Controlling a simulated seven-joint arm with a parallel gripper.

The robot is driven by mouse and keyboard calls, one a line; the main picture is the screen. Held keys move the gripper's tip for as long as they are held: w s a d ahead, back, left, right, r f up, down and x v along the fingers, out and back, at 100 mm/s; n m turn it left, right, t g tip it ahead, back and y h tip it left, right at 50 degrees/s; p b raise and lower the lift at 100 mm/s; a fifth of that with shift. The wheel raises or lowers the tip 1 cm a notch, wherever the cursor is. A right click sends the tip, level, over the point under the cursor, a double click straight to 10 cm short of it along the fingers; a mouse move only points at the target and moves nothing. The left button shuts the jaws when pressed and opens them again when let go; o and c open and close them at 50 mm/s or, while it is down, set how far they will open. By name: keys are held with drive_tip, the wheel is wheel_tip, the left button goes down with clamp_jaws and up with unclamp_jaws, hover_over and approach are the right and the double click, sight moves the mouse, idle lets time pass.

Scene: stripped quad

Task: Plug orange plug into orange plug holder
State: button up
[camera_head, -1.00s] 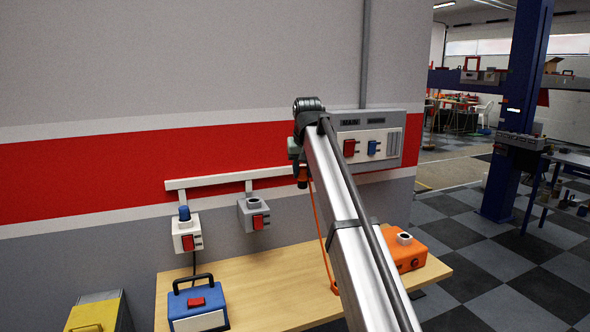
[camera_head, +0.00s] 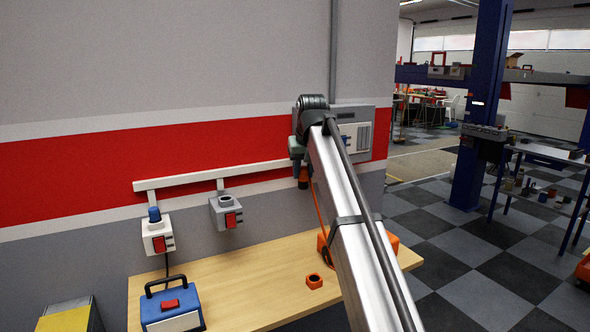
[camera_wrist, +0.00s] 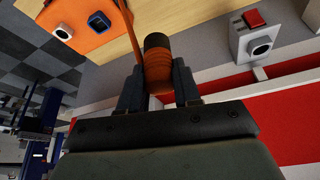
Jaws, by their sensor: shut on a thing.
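My gripper (camera_head: 301,165) hangs in front of the wall, pointing down and shut on the orange plug (camera_head: 303,173). In the wrist view, the plug (camera_wrist: 158,67) sits between the two fingers (camera_wrist: 159,88), its dark end pointing away from my gripper. An orange cord (camera_head: 316,205) runs down beside it toward the table. A small orange ring-like piece with a dark hole (camera_head: 314,281), seemingly the orange plug holder, lies on the table well below the plug, apart from it. An orange box (camera_head: 391,243) stands behind my arm, partly hidden; the wrist view also shows this box (camera_wrist: 83,34).
A grey socket (camera_head: 226,211) and a white socket with a blue plug (camera_head: 158,236) are on the wall. A grey panel (camera_head: 366,145) is partly behind my arm. A blue box (camera_head: 170,304) stands on the wooden table (camera_head: 240,285), whose middle is clear.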

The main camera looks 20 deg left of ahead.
drive_tip(key=shift+d, duration=0.25)
drive_tip(key=shift+d, duration=0.1)
drive_tip(key=d, duration=0.3)
drive_tip(key=shift+s+d, duration=0.1)
drive_tip(key=shift+d, duration=0.15)
idle(0.4)
wheel_tip(320, 180, down, 25)
drive_tip(key=shift+r, duration=0.15)
idle(1.6)
idle(0.4)
drive_tip(key=shift+f, duration=2.9)
drive_tip(key=shift+f, duration=1.1)
